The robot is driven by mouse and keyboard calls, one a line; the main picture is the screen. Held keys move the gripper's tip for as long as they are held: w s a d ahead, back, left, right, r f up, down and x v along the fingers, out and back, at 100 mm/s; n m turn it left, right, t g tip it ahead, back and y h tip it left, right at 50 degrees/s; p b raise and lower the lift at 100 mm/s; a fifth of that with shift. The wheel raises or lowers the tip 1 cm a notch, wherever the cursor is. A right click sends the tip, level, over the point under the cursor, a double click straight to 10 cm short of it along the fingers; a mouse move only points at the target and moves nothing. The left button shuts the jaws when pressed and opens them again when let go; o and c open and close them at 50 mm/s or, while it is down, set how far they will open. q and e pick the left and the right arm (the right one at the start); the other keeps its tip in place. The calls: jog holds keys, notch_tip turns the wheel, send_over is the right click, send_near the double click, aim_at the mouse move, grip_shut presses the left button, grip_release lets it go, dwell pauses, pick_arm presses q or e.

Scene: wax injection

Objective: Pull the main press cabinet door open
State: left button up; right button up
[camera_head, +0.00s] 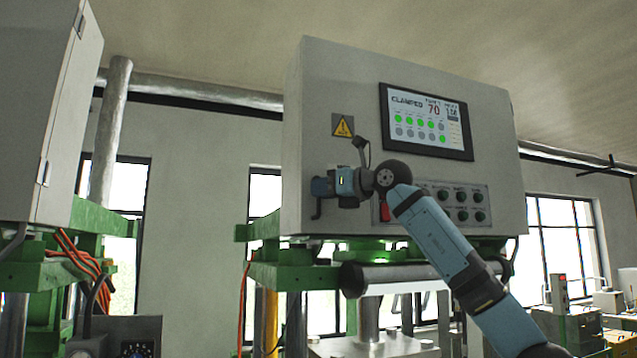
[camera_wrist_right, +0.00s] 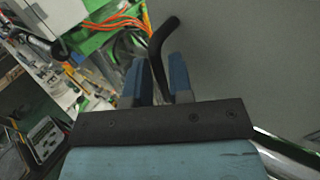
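The main press cabinet (camera_head: 300,120) is a large grey box with a screen, a yellow warning sign and a button panel on its front. Its front door looks shut. A black bent door handle (camera_head: 317,212) sits at the lower left of the front; it shows as a dark rod in the right wrist view (camera_wrist_right: 157,52). My right gripper (camera_head: 322,187) is at this handle, its arm reaching in from the lower right. In the right wrist view its two blue fingers (camera_wrist_right: 160,80) are close on either side of the rod, and it looks shut on it. My left gripper is not in view.
The screen (camera_head: 426,122) reads CLAMPED. Green press framework (camera_head: 285,275) stands below the cabinet. Another grey cabinet (camera_head: 45,110) hangs at the left with orange cables (camera_head: 75,262) below it. Open space lies between the two cabinets. Benches with equipment stand at the far right.

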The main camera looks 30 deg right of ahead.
jog(key=shift+w+a, duration=0.25)
jog(key=shift+w, duration=0.35)
grip_shut()
jog(key=shift+s, duration=0.15)
